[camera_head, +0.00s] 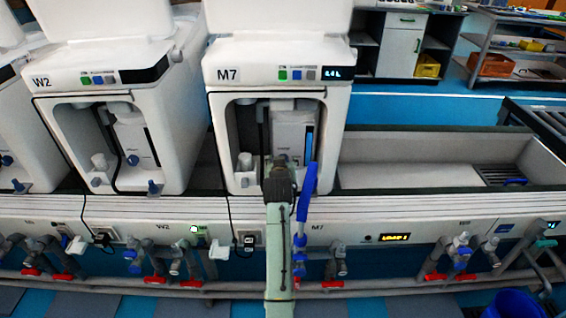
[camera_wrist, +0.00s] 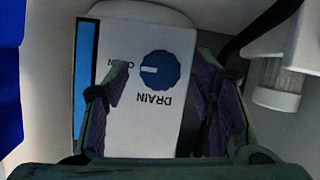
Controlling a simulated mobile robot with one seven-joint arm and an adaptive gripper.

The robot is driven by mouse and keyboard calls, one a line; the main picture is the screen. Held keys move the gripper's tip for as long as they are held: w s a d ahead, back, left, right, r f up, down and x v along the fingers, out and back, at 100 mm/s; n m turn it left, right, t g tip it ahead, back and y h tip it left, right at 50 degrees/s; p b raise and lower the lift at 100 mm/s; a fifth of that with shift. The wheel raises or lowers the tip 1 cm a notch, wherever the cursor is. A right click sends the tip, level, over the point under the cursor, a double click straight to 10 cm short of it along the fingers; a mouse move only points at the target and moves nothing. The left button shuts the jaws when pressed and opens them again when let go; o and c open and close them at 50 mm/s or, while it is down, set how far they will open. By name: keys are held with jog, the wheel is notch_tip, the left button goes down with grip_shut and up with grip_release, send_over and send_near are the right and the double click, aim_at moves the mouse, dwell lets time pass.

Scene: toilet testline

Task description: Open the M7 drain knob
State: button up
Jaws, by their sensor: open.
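The M7 unit (camera_head: 275,75) is a white cabinet with an open front bay. In the wrist view, the blue round drain knob (camera_wrist: 160,72) sits on a white panel (camera_wrist: 150,25) lettered DRAIN, which appears rotated. The knob's white mark points left in that view, toward a small label partly hidden by a finger. My gripper (camera_wrist: 163,85) is open, with one finger on each side of the knob in the picture; I cannot tell whether they touch it. In the head view my gripper (camera_head: 280,168) reaches into the M7 bay and hides the knob.
A blue strip (camera_wrist: 87,70) runs along the panel. A white ribbed fitting (camera_wrist: 280,82) and a black tube (camera_wrist: 262,28) are at right. A blue handle (camera_head: 307,185) stands beside my arm. The W2 unit (camera_head: 100,75) is left; an empty trough (camera_head: 400,165) is right.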

jog(key=v, duration=1.2)
